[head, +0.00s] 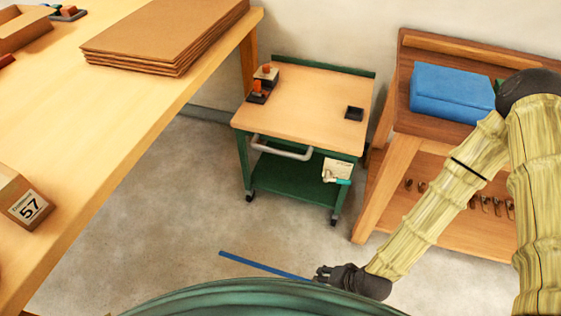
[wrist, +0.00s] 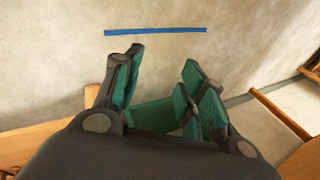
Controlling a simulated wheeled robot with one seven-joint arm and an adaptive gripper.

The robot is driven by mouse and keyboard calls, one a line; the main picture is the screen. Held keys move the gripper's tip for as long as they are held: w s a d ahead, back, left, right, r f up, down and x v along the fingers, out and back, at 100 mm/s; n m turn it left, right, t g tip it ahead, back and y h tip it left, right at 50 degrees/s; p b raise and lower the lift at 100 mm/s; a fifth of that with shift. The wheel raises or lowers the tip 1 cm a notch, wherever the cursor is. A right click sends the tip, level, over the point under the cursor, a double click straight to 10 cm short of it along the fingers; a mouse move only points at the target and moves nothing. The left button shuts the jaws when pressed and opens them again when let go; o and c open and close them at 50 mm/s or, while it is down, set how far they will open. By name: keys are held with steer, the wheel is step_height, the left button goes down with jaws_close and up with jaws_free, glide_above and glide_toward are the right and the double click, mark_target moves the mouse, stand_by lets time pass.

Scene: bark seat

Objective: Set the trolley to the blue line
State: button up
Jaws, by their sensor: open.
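The trolley (head: 312,104) is a small green-framed cart with a wooden top, standing between the table and the bench, near the wall. A grey push handle (head: 281,149) runs along its near side. The blue line (head: 262,264) lies on the floor in front of the trolley, apart from it; its right end meets my gripper in the picture. It also shows in the wrist view (wrist: 156,30). My gripper (head: 322,274) is low at the right, nearer to me than the trolley. In the wrist view its green-padded fingers (wrist: 158,88) are apart with nothing between them.
A long wooden table (head: 120,110) with cardboard sheets (head: 165,35) and a box marked 57 (head: 24,203) fills the left. A wooden bench (head: 402,140) with a blue case (head: 452,92) stands right of the trolley. Bare floor lies between.

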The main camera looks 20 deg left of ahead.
steer(key=w+a+f+m+t+y+b, duration=0.25)
steer(key=w+a+b, duration=0.25)
steer(key=w+a, duration=0.45)
steer(key=m+t+y+b, duration=0.4)
steer(key=m+t+b, duration=0.25)
steer(key=b, duration=0.55)
glide_toward(283, 155)
steer(key=n, duration=0.1)
steer(key=shift+t, duration=0.3)
steer(key=b+x, duration=0.2)
steer(key=x, duration=1)
steer(key=shift+s+f, duration=0.15)
steer(key=shift+f, duration=0.05)
jaws_close()
